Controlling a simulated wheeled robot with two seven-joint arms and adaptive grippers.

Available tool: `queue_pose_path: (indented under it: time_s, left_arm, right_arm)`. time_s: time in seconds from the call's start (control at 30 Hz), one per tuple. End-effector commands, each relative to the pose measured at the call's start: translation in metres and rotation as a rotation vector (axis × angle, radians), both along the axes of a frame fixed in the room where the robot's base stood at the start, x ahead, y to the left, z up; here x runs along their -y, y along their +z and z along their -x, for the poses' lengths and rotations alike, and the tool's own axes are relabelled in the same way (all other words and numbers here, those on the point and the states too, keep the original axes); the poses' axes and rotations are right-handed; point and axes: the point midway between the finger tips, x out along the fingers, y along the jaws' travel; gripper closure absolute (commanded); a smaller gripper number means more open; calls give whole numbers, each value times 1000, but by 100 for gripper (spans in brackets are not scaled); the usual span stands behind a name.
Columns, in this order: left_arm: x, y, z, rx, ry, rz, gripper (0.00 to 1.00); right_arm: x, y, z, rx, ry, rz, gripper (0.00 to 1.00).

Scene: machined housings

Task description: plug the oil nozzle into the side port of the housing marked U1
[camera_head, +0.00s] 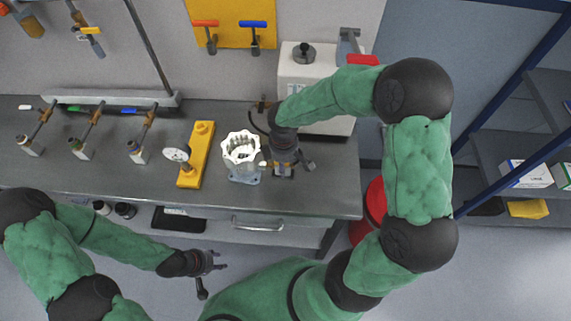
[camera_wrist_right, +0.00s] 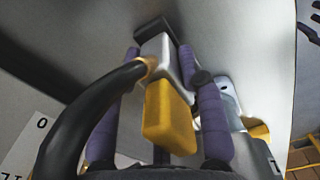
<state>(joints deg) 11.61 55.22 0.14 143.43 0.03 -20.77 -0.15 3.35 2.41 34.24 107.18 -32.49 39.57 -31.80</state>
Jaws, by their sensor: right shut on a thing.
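The white, scalloped-rim housing (camera_head: 241,148) stands on a blue-grey base (camera_head: 243,174) on the bench. Its marking cannot be read. My right gripper (camera_head: 283,171) is close to the housing's right side. In the right wrist view its purple fingers (camera_wrist_right: 159,58) are shut on the oil nozzle (camera_wrist_right: 158,50), a pale block with a yellow part below and a black hose at its left. Whether the nozzle touches the housing cannot be told; the side port is not clearly visible. My left gripper (camera_head: 216,262) hangs empty and open in front of the bench.
A yellow fixture (camera_head: 196,155) with a round gauge (camera_head: 177,153) stands left of the housing. Several brass fittings with coloured handles stand further left on the bench (camera_head: 75,178). A white machine (camera_head: 303,68) stands behind my right gripper. A red bin (camera_head: 374,201) is at the bench's right end.

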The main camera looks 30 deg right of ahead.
Motion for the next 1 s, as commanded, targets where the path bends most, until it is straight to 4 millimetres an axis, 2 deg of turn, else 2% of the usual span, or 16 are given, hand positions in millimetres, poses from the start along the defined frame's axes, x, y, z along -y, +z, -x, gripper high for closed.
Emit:
queue_pose_path:
  time_s: [0.03, 0.07, 0.13, 0.57, 0.77, 1.0]
  left_arm:
    - [0, 0, 0, 0, 0, 0, 60]
    - [0, 0, 0, 0, 0, 0, 60]
    - [0, 0, 0, 0, 0, 0, 60]
    - [0, 0, 0, 0, 0, 0, 60]
    - [0, 0, 0, 0, 0, 0, 60]
    - [0, 0, 0, 0, 0, 0, 60]
  right_arm:
    - [-1, 0, -1, 1, 1, 1, 100]
    - [-1, 0, -1, 1, 0, 1, 52]
    - [-1, 0, -1, 1, 0, 1, 33]
    - [0, 5, -1, 1, 0, 1, 33]
    - [-1, 34, -1, 5, -1, 0, 33]
    - [-1, 82, -2, 5, 0, 0, 33]
